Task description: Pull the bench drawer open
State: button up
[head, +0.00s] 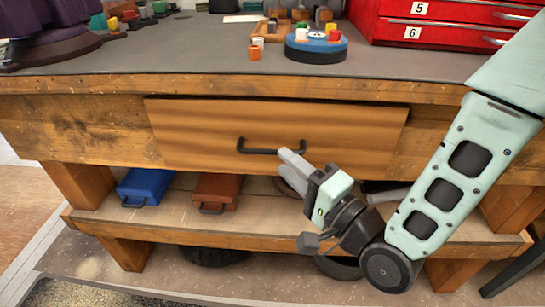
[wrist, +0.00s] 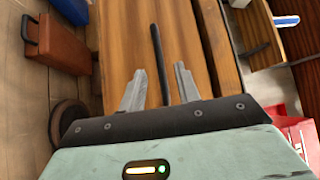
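The wooden bench drawer (head: 200,130) is in the middle of the bench front in the head view. It looks shut or nearly shut, with a thin dark gap along its top edge. Its dark bar handle (head: 257,151) is at the centre of the front. The drawer front (wrist: 128,40) fills the middle there.
On the lower shelf (head: 150,225) are a blue box (head: 145,187) and a brown box (head: 217,193). On the benchtop (head: 215,57) are a round blue tray (head: 316,52) with small pieces, and a red drawer cabinet (head: 440,22) at the right. Open floor lies in front.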

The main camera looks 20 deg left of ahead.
aim_at(272, 151)
jog(key=shift+x, duration=2.6)
grip_shut()
